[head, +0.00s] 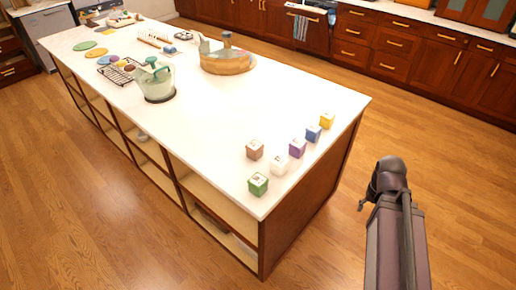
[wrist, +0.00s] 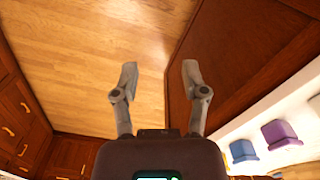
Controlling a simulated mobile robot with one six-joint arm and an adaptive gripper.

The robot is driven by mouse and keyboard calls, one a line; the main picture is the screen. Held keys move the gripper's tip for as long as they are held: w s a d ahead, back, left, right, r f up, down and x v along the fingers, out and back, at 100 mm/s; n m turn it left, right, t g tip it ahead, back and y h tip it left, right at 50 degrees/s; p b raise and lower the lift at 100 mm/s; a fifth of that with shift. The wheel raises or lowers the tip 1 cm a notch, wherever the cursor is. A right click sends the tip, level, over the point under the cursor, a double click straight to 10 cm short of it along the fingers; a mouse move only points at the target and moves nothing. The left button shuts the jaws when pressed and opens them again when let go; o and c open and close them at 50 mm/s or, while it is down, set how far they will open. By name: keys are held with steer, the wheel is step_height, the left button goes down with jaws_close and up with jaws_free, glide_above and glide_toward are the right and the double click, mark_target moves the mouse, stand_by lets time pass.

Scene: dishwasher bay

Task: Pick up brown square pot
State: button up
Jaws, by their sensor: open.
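The brown square pot (head: 255,149) is a small cube-shaped pot on the white counter, near its front right end in the head view. It stands upright behind a green pot (head: 258,184) and to the left of a white pot (head: 279,165). My gripper (head: 366,198) is off the counter's right end, over the floor, well apart from the brown pot. In the wrist view my gripper (wrist: 160,76) has its two fingers spread with nothing between them. I cannot tell for sure which pot at the wrist view's right edge is the brown one.
Purple (head: 297,148), blue (head: 313,133) and yellow (head: 327,120) pots stand in a row along the counter's (head: 230,130) right end.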

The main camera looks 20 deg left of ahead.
mark_target(274, 161)
steer(key=o, duration=0.6)
steer(key=shift+w, duration=0.1)
steer(key=shift+w+a+f+n+h, duration=0.25)
steer(key=shift+w+a+n+h, duration=0.05)
steer(key=shift+w+a+n, duration=0.35)
steer(key=w+a+n+t+h+b, duration=0.2)
steer(key=a+n, duration=0.5)
steer(key=a, duration=0.4)
steer(key=w+a+r+n+t+h+b, duration=0.1)
steer(key=w+a+n+t+b, duration=0.1)
steer(key=a+n, duration=0.6)
steer(key=w+a+n+t+h+b, duration=0.2)
steer(key=a+n, duration=0.6)
steer(key=a, duration=0.6)
steer(key=shift+w+a+r+t+h+b, duration=0.15)
steer(key=shift+w+t, duration=0.3)
steer(key=shift+t, duration=0.25)
steer(key=shift+w+a+r+t+h+b, duration=0.15)
steer(key=shift+w+t, duration=0.3)
steer(key=shift+t, duration=0.25)
steer(key=s+a+r+n+t, duration=0.1)
steer(key=s+a+n+t, duration=0.1)
steer(key=a, duration=0.4)
steer(key=s+a+r+n+t+y+b, duration=0.1)
steer(key=a+n, duration=0.4)
steer(key=a, duration=0.1)
steer(key=shift+s+a+r+t, duration=0.15)
steer(key=shift+s+a+t, duration=0.25)
